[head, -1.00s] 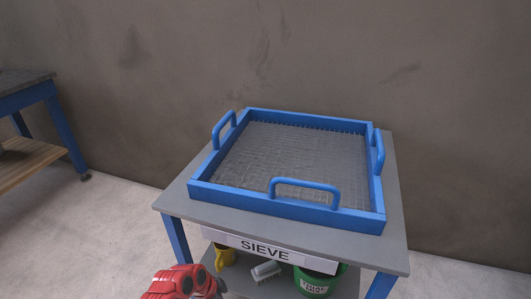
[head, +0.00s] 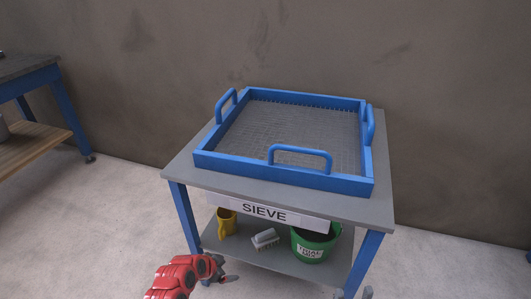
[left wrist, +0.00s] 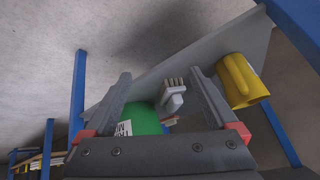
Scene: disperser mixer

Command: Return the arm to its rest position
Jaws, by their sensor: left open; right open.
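My left arm in red comes in at the bottom of the head view, and its left gripper (head: 228,270) is in front of the blue cart's lower shelf. In the left wrist view the two fingers of this gripper (left wrist: 158,95) stand wide apart with nothing held between them. Beyond them show the white brush (left wrist: 174,97) and the green bucket (left wrist: 142,120), with the yellow mug (left wrist: 243,82) to the right.
The blue-framed sieve (head: 280,184) lies on the grey cart top (head: 300,203), above a "SIEVE" label (head: 265,213). The lower shelf holds the yellow mug (head: 227,222), brush (head: 265,238) and green bucket (head: 312,246). Another blue table (head: 62,110) stands left. Floor between is clear.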

